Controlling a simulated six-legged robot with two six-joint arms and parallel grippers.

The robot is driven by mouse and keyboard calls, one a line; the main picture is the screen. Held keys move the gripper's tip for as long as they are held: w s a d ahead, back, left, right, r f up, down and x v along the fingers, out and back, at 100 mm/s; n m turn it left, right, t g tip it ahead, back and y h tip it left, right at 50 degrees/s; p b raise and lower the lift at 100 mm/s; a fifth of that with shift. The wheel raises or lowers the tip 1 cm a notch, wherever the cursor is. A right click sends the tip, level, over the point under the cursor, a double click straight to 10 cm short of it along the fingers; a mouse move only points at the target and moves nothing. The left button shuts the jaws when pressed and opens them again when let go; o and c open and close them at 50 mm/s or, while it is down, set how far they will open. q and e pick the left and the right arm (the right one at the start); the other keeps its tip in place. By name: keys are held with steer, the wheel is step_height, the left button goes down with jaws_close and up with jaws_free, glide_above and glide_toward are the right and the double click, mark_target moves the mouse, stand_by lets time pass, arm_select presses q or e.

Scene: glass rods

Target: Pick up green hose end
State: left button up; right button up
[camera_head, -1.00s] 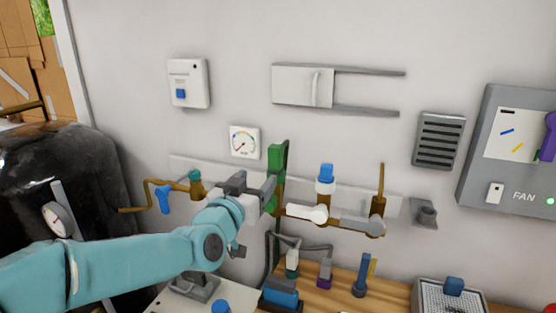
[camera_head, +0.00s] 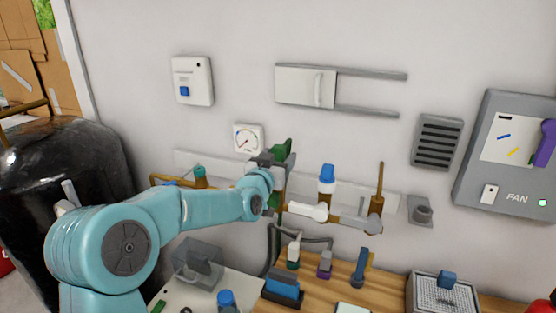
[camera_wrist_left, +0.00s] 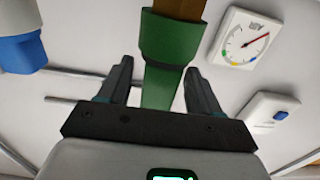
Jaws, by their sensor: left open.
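The green hose end (camera_head: 285,149) is at the wall, just right of the round gauge. In the left wrist view, the green hose end (camera_wrist_left: 163,60) has a brown part above it and lies between my two dark fingers. My left gripper (camera_head: 271,163) is at the green piece and partly hides it in the head view. In the wrist view, my left gripper (camera_wrist_left: 160,72) is open, with a finger on each side of the green piece and visible gaps. My right gripper is not in view.
A white handle (camera_head: 306,210) and a blue-capped valve (camera_head: 327,178) are close on the right. The gauge (camera_head: 248,138) is on the left. Below, a wooden bench (camera_head: 325,291) holds several plugs and a blue block (camera_head: 283,286). A dark tank (camera_head: 75,165) stands at far left.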

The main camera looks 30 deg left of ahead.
arm_select(q)
steer(key=shift+w, duration=0.1)
steer(key=c, duration=1)
steer(key=shift+c, duration=0.9)
steer(key=shift+r, duration=0.1)
